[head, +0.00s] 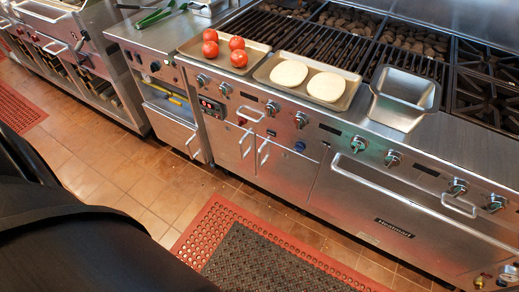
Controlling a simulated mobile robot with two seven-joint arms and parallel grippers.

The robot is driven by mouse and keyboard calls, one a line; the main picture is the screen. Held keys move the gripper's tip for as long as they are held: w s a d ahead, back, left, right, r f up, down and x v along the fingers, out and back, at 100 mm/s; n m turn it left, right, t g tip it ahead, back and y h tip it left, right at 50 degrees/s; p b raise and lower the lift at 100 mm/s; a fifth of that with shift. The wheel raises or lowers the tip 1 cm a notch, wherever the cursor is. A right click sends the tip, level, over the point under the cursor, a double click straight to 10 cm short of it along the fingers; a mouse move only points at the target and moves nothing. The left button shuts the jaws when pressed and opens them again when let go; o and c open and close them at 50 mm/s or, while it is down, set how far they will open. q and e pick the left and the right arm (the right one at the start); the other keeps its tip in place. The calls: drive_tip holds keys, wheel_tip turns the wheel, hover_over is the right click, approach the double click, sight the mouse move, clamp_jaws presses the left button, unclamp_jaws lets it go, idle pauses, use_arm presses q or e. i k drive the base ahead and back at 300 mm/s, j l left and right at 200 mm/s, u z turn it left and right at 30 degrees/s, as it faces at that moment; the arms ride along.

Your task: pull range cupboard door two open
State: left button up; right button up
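The steel range stands across the picture from centre to right. Below its knobs are two adjoining cupboard doors, a left one (226,143) and a right one (287,177), and both look shut. Their upright bar handles, the left handle (246,144) and the right handle (263,152), sit close together near the seam. I cannot tell which is door two. Neither of my grippers shows. Black parts of my own body fill the lower left, well apart from the doors.
A wide oven door (405,210) with a long bar handle is to the right. A smaller cabinet door (178,138) is to the left. Trays of tomatoes (238,58) and pale rounds (326,87), plus a steel pan (402,97), stand on top. Red-edged mat (205,232) lies on the floor in front.

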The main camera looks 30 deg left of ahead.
sight(292, 172)
drive_tip(key=i+j, duration=0.5)
drive_tip(key=j, duration=0.15)
drive_tip(key=i+j, duration=0.5)
drive_tip(key=j, duration=0.2)
drive_tip(key=u, duration=0.05)
